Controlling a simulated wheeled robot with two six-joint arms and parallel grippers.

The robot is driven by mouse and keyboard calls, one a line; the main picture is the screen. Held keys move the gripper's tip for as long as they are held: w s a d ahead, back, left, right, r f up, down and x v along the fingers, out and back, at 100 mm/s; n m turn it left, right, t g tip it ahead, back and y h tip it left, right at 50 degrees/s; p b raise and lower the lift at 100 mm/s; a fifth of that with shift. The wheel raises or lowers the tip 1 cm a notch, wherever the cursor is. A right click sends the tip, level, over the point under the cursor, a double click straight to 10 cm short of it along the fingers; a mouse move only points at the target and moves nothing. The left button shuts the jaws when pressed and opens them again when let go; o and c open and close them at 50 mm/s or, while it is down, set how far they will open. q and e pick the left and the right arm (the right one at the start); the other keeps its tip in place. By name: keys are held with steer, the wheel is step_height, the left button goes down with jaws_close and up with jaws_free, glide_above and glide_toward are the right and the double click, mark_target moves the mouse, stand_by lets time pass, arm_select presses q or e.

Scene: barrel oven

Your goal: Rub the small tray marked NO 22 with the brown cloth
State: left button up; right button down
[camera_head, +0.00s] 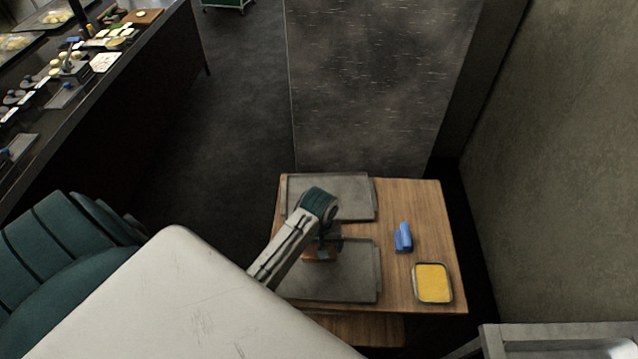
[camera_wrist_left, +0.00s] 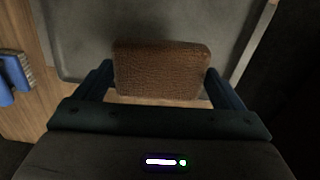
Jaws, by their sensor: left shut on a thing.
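My left gripper (camera_head: 322,246) is shut on the brown cloth (camera_head: 318,257), a folded pad. In the left wrist view the cloth (camera_wrist_left: 162,70) sits between the two fingers. It is over the nearer grey tray (camera_head: 345,285) on the wooden table; whether it touches the metal I cannot tell. The tray's corner and rim (camera_wrist_left: 95,30) show in the left wrist view. A second grey tray (camera_head: 350,190) lies behind it, partly hidden by my arm. No NO 22 mark is legible on either tray. My right gripper is out of view.
On the wooden table (camera_head: 410,205), a blue brush (camera_head: 403,238) and a small dish with a yellow filling (camera_head: 432,283) stand right of the trays. A wall (camera_head: 560,150) rises to the right. A dark counter (camera_head: 110,75) with food is far left.

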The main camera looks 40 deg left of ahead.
arm_select(q)
steer(key=shift+r, duration=1.5)
